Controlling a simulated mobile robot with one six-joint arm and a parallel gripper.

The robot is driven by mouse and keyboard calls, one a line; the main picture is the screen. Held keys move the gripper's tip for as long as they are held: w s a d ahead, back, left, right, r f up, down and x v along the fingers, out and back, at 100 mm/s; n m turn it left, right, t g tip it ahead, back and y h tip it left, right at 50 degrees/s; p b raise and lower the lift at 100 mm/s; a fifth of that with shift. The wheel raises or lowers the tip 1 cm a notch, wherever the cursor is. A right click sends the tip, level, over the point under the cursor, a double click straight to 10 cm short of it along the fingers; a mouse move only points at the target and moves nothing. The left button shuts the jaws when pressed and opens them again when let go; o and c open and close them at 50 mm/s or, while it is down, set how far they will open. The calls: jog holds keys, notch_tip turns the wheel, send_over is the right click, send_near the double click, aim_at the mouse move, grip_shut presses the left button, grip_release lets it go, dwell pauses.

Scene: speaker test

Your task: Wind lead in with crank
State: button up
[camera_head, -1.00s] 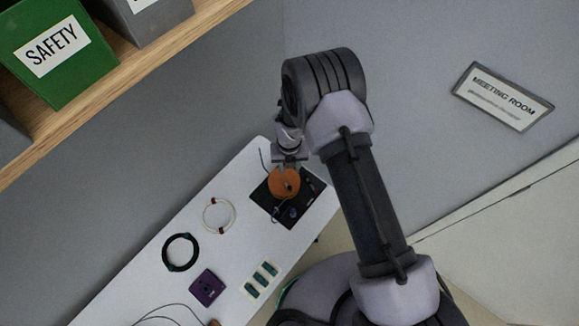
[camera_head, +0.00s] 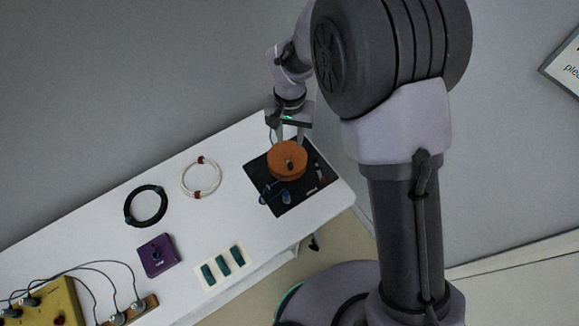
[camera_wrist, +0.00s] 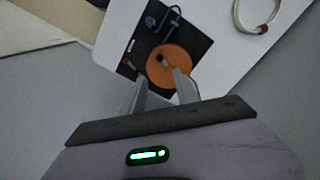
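An orange reel (camera_head: 287,153) with a small dark crank knob (camera_head: 290,165) on its face sits on a black board (camera_head: 309,190) at the table's far end. A blue lead (camera_head: 272,196) lies on the board in front of the reel. My gripper (camera_head: 289,140) is above and behind the reel, pointing down, with its fingers apart. In the wrist view the fingers of my gripper (camera_wrist: 157,80) are open and empty; the right one overlaps the orange reel (camera_wrist: 184,61) near the knob (camera_wrist: 164,61). I cannot tell whether it touches. The blue lead (camera_wrist: 152,22) shows beyond the reel.
On the white table (camera_head: 215,150) lie a white cable ring (camera_head: 184,185), a black cable ring (camera_head: 127,213), a purple box (camera_head: 157,268) and a plate with green slots (camera_head: 222,266). A yellow box (camera_head: 60,295) with plugged leads stands at the near left. A wall is behind.

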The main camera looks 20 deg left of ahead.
aim_at(290, 164)
notch_tip(290, 164, down, 15)
jog(key=b, duration=0.3)
jog(key=shift+r, duration=0.2)
jog(key=shift+c, duration=0.3)
grip_shut()
